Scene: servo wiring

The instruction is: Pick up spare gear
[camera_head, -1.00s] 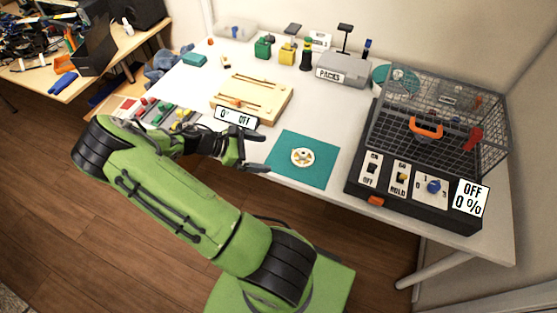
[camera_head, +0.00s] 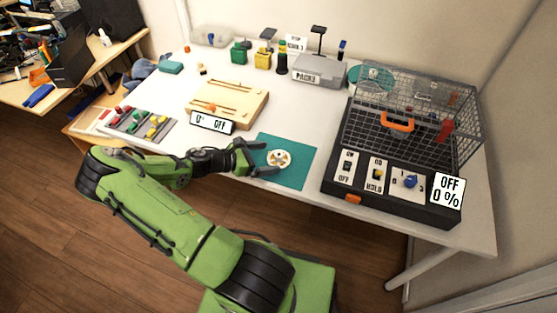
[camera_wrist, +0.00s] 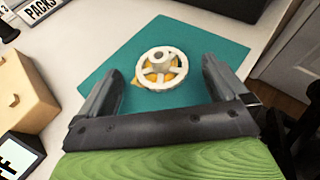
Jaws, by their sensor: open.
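The spare gear appears to be the pale cream spoked wheel (camera_head: 279,158) lying on a teal mat (camera_head: 297,178) near the table's front edge. In the wrist view the gear (camera_wrist: 162,68) has a raised hub and yellow showing between its spokes. My gripper (camera_head: 262,158) is open, at the mat's left side, with its fingers pointing toward the gear. In the wrist view my gripper (camera_wrist: 162,88) has one finger on each side, and the gear lies ahead between them, not held.
A wooden slotted board (camera_head: 232,98) with an "OFF" display stands left of the mat. A black control box (camera_head: 340,185) with a wire cage (camera_head: 418,110) stands to the right. A grey "PACKS" box (camera_head: 320,72) stands at the back. Table around the mat is partly clear.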

